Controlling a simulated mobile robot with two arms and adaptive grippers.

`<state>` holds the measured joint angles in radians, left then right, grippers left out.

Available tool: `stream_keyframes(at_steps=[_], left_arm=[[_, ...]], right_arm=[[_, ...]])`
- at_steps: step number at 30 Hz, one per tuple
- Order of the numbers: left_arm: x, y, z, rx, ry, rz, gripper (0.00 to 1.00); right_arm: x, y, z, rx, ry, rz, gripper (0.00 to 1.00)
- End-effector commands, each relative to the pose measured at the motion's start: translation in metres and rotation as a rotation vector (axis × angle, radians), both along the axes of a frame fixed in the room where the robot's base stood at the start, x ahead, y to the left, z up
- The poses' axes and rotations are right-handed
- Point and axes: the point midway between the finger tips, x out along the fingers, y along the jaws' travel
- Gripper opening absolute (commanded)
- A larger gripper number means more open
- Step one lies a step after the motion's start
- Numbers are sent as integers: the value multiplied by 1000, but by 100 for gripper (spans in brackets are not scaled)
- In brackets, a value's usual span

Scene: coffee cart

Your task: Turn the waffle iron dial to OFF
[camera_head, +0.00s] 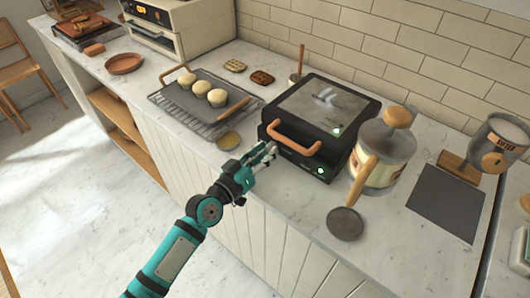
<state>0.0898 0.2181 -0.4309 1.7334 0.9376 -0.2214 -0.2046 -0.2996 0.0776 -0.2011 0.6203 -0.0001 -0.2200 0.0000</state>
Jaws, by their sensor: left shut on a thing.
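The waffle iron (325,104) is a black box with a grey top and an orange front handle (294,137). Its lid is down, and a small green light (320,170) glows at the right of its front face. My left gripper (268,152) is at the left part of that front face, below the handle, shut on the dial. The fingers hide the dial, so its setting cannot be read. My right gripper is not in view.
A wire rack (203,127) with a tray of several pale buns stands left of the iron. A jar with a wooden knob (383,150) and a round dark disc (345,224) are close on the right. A dark mat (446,200) lies farther right.

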Motion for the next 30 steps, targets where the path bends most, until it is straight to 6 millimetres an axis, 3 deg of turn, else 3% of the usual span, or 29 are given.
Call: stream_keyframes(at_steps=[9, 10, 15, 24, 30], left_arm=[[0, 1, 1, -1, -1, 2, 0], [0, 1, 1, -1, -1, 2, 31], [0, 0, 0, 0, -1, 0, 50], [-2, 2, 0, 1, 0, 1, 50], [-26, 18, 0, 2, 1, 0, 50]], right_arm=[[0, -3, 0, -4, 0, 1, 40], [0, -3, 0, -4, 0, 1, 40], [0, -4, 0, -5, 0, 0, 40], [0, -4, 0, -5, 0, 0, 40], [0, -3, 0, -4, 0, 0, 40]])
